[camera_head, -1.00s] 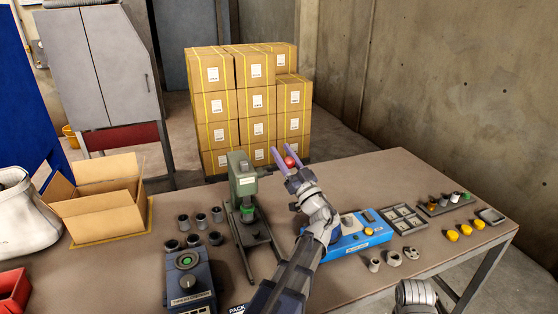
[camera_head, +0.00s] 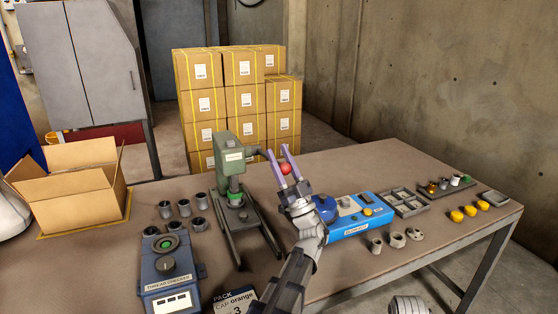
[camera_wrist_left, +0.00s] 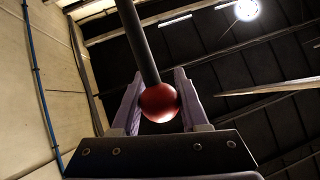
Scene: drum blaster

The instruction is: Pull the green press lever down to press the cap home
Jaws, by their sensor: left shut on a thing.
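The green press (camera_head: 229,160) stands on the table with its head raised on a column above a green part (camera_head: 235,199) on its base. A dark lever rod runs right from the press head and ends in a red ball knob (camera_head: 285,168). My left gripper (camera_head: 278,151) is shut on this knob, its two purple-grey fingers on either side. In the left wrist view the red knob (camera_wrist_left: 160,102) sits between the fingers, with the dark rod (camera_wrist_left: 138,40) rising from it. I cannot make out the cap clearly. My right gripper is not in view.
A thread checker (camera_head: 168,270) and several grey cups (camera_head: 182,208) stand left of the press. A blue device (camera_head: 352,214) stands right of my left gripper, with trays (camera_head: 406,201) and yellow caps (camera_head: 470,211) beyond. An open carton (camera_head: 75,190) is at the left.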

